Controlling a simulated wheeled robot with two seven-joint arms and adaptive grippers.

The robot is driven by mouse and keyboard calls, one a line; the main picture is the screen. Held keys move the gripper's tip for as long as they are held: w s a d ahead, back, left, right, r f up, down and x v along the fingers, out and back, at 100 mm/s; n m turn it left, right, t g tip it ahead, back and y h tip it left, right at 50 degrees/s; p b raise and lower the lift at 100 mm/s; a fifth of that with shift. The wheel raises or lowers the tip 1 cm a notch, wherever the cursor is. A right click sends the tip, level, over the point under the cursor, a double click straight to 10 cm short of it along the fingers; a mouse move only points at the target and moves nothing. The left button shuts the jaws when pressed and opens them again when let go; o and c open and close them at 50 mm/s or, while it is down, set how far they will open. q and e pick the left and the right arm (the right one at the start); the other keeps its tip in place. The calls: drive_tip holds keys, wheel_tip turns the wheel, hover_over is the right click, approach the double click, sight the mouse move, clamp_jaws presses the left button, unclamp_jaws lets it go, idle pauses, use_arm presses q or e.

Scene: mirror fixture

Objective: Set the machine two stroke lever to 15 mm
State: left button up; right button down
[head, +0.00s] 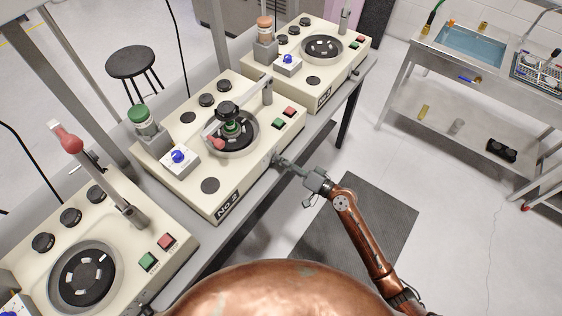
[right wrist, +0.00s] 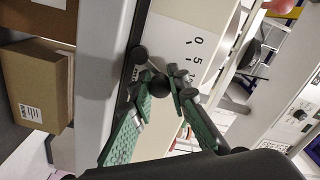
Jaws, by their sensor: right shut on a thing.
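Machine two (head: 178,128) is the cream middle machine with a "No.2" label (head: 228,204) on its front. My right gripper (head: 284,164) reaches its front side near the right corner. In the right wrist view the stroke lever is a short dark lever with a round black knob (right wrist: 160,85). It stands beside a printed scale (right wrist: 198,55) where 0 and 5 are readable, with the knob near the 0 end. The green fingers of my right gripper (right wrist: 161,78) are shut on the knob from both sides. A 15 mark does not show. My left gripper is out of view.
Similar cream machines stand at the lower left (head: 40,262) and the back (head: 285,78) of the same bench. A metal sink table (head: 402,85) is at the right. A dark mat (head: 352,225) lies on the floor. Cardboard boxes (right wrist: 38,85) show in the right wrist view.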

drive_tip(key=shift+s+a+f+m, duration=0.1)
drive_tip(key=shift+m, duration=0.2)
drive_tip(key=c, duration=1.9)
unclamp_jaws()
drive_tip(key=shift+c, duration=0.2)
drive_tip(key=shift+o, duration=0.5)
drive_tip(key=v, duration=1.2)
